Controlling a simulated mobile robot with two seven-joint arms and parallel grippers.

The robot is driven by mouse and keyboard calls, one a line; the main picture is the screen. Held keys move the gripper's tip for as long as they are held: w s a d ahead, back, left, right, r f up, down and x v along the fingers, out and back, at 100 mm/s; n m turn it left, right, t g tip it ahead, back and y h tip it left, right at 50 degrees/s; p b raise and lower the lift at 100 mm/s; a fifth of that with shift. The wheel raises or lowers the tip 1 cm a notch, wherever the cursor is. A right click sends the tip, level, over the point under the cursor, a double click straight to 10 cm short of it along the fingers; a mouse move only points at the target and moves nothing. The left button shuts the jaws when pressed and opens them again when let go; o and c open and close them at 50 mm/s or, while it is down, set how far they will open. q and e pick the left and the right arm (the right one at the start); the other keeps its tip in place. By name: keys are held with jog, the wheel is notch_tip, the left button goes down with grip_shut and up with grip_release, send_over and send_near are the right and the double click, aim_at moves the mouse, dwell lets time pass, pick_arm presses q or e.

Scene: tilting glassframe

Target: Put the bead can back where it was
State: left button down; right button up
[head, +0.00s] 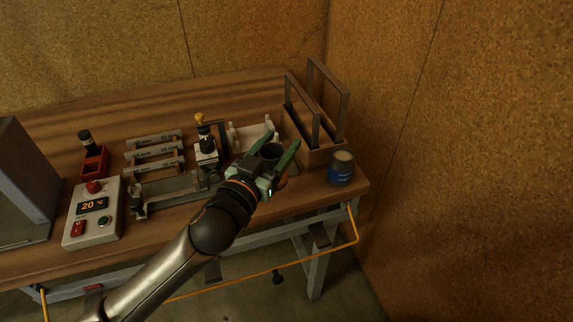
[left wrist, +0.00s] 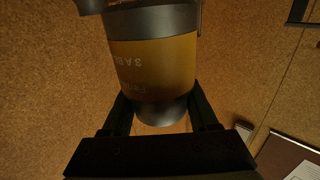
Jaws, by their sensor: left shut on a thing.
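My left gripper (head: 281,143) is shut on a dark grey can (head: 271,152), with one finger on each side of it. It is over the right part of the workbench, left of the wooden rack. In the left wrist view the held can (left wrist: 155,62) has a yellow-brown label with partly readable, upside-down print. The left gripper's fingers (left wrist: 163,115) flank its narrower end. I cannot tell for sure whether this is the bead can. A second dark can (head: 341,168) with a blue label and a tan top stands upright at the bench's right corner. My right gripper is in neither view.
The wooden rack (head: 322,156) with upright grey frames stands behind the blue-labelled can. Left of the gripper are a yellow-topped device (head: 204,140), several labelled grey bars (head: 153,149), a red holder (head: 94,161) and a control box reading 20 (head: 92,213). The back bench strip is clear.

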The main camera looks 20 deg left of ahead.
pick_arm(q)
jog(key=w+f, duration=0.1)
jog(key=f, duration=0.1)
jog(key=w+f+b, duration=0.1)
jog(key=f, duration=0.2)
jog(key=w+f, duration=0.2)
jog(key=f, duration=0.1)
jog(key=shift+d+b, duration=0.25)
jog(key=shift+b, duration=0.1)
jog(key=shift+f, duration=0.3)
jog(key=shift+c, duration=0.8)
grip_release()
jog(key=shift+f, duration=0.1)
